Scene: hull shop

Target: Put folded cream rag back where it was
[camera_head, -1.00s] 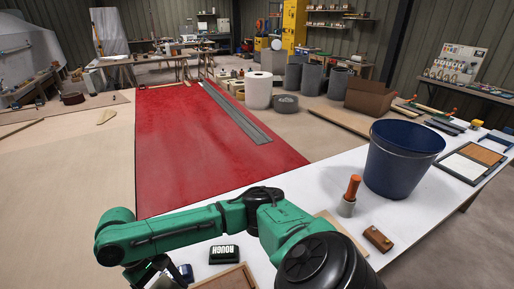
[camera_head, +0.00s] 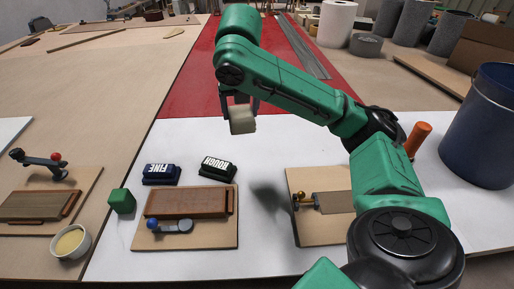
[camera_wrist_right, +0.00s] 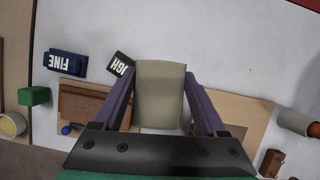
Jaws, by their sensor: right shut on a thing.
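The folded cream rag (camera_head: 242,121) is held in my right gripper (camera_head: 240,106), well above the white table top. Its shadow falls on the table below and to the right. In the right wrist view the rag (camera_wrist_right: 160,92) sits between the two fingers, which close on its sides, and it hides part of the table beneath. My left gripper is not in view.
A board with a brown wooden piece and blue-knobbed clamp (camera_head: 187,229) lies in front, beside a green cube (camera_head: 122,201) and a bowl (camera_head: 71,242). Another clamp board (camera_head: 318,235) lies right. A blue bucket (camera_head: 484,130) and an orange-handled tool (camera_head: 418,139) stand farther right. White table lies bare between boards.

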